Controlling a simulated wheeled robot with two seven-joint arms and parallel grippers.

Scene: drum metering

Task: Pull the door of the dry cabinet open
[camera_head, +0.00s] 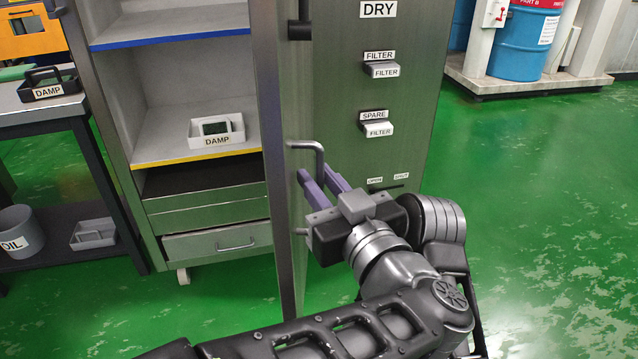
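The dry cabinet's door (345,90) carries the label DRY and stands partly open, its near edge swung out toward me. Its bar handle (308,146) sits close to that edge; the middle of the bar is hidden by my gripper. My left gripper (326,182) is at the handle, with one purple finger on each side of the bar. It looks closed around the bar, though the contact is partly hidden. Left of the door, the open cabinet (125,90) shows shelves and drawers. My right gripper is not in view.
A tray marked DAMP (233,133) sits on a cabinet shelf. A side table (35,107) with another DAMP tray (42,92) stands at the left. A blue drum (521,45) stands on a platform at the back right. The green floor at the right is clear.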

